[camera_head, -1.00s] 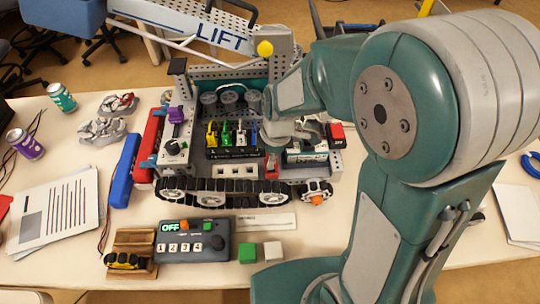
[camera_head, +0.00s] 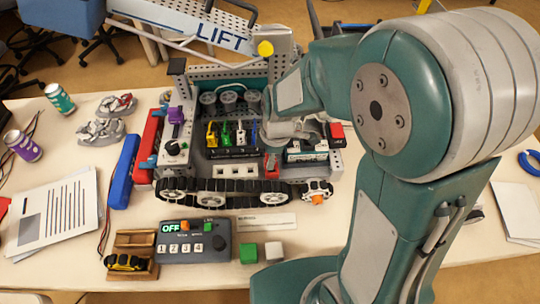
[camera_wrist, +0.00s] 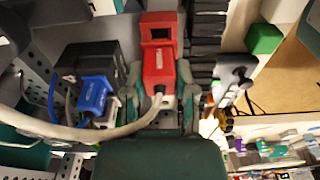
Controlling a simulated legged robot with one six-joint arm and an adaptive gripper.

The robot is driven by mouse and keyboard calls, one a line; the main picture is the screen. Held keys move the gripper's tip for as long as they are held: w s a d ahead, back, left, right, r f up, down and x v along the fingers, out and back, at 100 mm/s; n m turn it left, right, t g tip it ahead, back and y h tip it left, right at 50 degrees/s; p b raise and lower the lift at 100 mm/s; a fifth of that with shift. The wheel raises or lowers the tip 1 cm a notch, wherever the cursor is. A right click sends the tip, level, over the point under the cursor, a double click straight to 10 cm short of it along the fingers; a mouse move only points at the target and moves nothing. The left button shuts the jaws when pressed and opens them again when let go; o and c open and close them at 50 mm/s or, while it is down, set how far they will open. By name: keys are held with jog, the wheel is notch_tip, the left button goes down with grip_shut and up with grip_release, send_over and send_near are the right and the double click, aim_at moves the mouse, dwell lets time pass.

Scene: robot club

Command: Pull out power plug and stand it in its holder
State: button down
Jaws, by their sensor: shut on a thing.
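The red plug (camera_wrist: 160,62) with a grey cable sits between my gripper's fingers in the wrist view. It also shows as a small red piece (camera_head: 271,166) in the head view, at the front of the tracked robot. My gripper (camera_wrist: 160,95) is shut on it. In the head view my gripper (camera_head: 272,152) is low over the tracked robot's deck, and my arm partly hides it. I cannot tell whether the plug is still seated. A wooden holder (camera_head: 140,240) stands at the front left of the table, with a yellow and black piece (camera_head: 124,263) at its front.
The tracked robot (camera_head: 225,192) carries yellow, green, white and blue plugs in a row. A blue plug (camera_wrist: 94,95) is left of the red one in the wrist view. A grey control box (camera_head: 192,242) reads OFF. Green (camera_head: 248,254) and white (camera_head: 274,252) cubes stand beside it.

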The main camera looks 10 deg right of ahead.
jog(key=shift+d+f, duration=0.25)
jog(key=shift+f, duration=0.1)
dwell(0.4)
jog(key=shift+a+f, duration=0.1)
jog(key=shift+f, duration=0.35)
dwell(0.8)
jog(key=shift+c, duration=1.7)
grip_release()
jog(key=shift+r, duration=3.5)
